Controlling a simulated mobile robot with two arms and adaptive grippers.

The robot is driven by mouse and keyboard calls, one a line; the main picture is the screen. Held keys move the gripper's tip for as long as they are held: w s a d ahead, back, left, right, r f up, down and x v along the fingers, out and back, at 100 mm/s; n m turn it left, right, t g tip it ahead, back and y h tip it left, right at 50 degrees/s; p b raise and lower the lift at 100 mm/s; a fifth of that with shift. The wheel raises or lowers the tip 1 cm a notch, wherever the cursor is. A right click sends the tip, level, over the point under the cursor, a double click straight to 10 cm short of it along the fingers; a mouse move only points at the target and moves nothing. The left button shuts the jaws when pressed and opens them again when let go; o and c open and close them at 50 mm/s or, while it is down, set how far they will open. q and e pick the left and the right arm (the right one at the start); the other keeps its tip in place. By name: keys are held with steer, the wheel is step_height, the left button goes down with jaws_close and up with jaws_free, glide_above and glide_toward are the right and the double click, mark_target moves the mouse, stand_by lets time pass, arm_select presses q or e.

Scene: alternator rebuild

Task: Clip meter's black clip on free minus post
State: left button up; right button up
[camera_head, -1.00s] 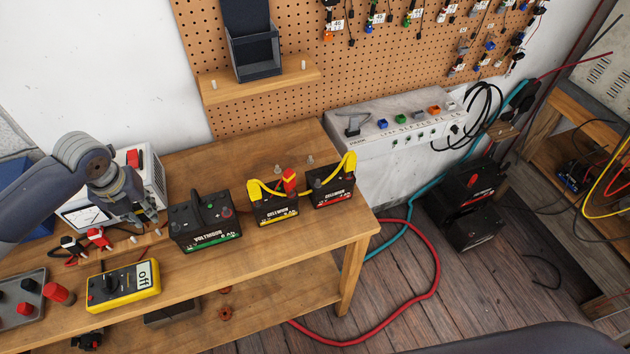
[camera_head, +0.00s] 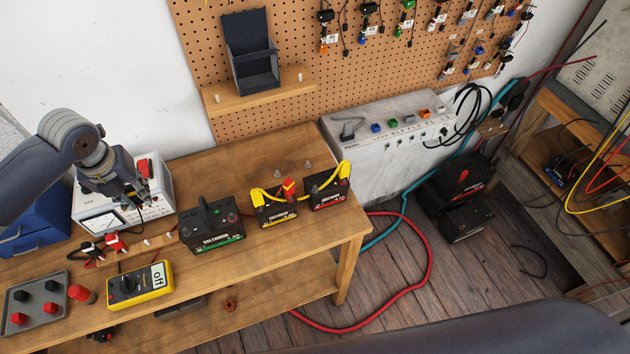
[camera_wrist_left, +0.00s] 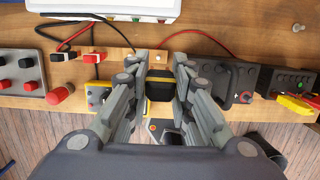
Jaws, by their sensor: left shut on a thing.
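My left gripper (camera_head: 138,202) hangs above the bench, in front of the white device and left of the green-labelled battery (camera_head: 212,228). In the left wrist view its fingers (camera_wrist_left: 160,78) are shut on a small black clip (camera_wrist_left: 160,88), partly hidden between them. The yellow meter (camera_head: 139,286), reading "off", lies on the bench below the gripper. The green-labelled battery has a red post, and its dark handle partly hides its top. Two more batteries, a yellow-labelled one (camera_head: 273,213) and a red-labelled one (camera_head: 329,195), carry yellow leads. I cannot tell which minus post is free. My right gripper is out of view.
A white device (camera_head: 150,212) stands at the back, with black and red clips (camera_head: 116,243) on a wooden rest before it. A grey tray (camera_head: 38,299) with red and black knobs is at left. The bench's front right is clear.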

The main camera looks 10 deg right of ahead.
arm_select(q)
steer(key=v, duration=0.2)
steer(key=w+v, duration=0.1)
steer(key=v, duration=0.2)
steer(key=shift+a+r, duration=0.15)
steer(key=shift+r, duration=0.25)
steer(key=w+d+m+h, duration=0.1)
steer(key=w+d+m, duration=0.15)
steer(key=d, duration=1.75)
steer(key=w+d+m, duration=0.2)
steer(key=d+m, duration=0.1)
steer(key=d, duration=1.7)
steer(key=b, duration=0.4)
glide_above(315, 187)
steer(key=shift+m, duration=0.25)
steer(key=x, duration=0.3)
steer(key=s+x, duration=0.1)
steer(key=x, duration=0.2)
steer(key=s+x, duration=0.1)
steer(key=x, duration=0.2)
steer(key=shift+w+a+f, duration=0.1)
steer(key=shift+a+f, duration=0.05)
steer(key=shift+f, duration=1.05)
steer(key=shift+f, duration=0.1)
steer(key=shift+s+b+x, duration=0.2)
steer(key=shift+b+x, duration=0.55)
steer(key=shift+x, duration=0.25)
steer(key=o, duration=0.8)
